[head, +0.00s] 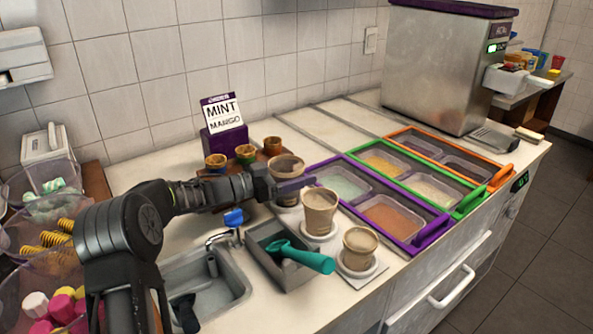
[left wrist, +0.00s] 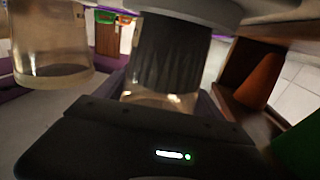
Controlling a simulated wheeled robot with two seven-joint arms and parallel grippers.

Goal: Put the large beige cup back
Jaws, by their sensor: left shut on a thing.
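My left gripper (head: 292,187) is shut on the large beige cup (head: 286,167), the rearmost of three beige cups in a row. The cup is upright, its rim above the fingers. The fingers hide its middle, and I cannot tell whether its base touches the counter. My right gripper is not in view.
A third beige cup (head: 358,249) stands on a white round base nearer the front. A grey bin holds a teal scoop (head: 302,257) beside the sink (head: 203,290). Purple, green and orange topping trays (head: 431,235) lie to the right. Small brown cups (head: 245,152) stand behind.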

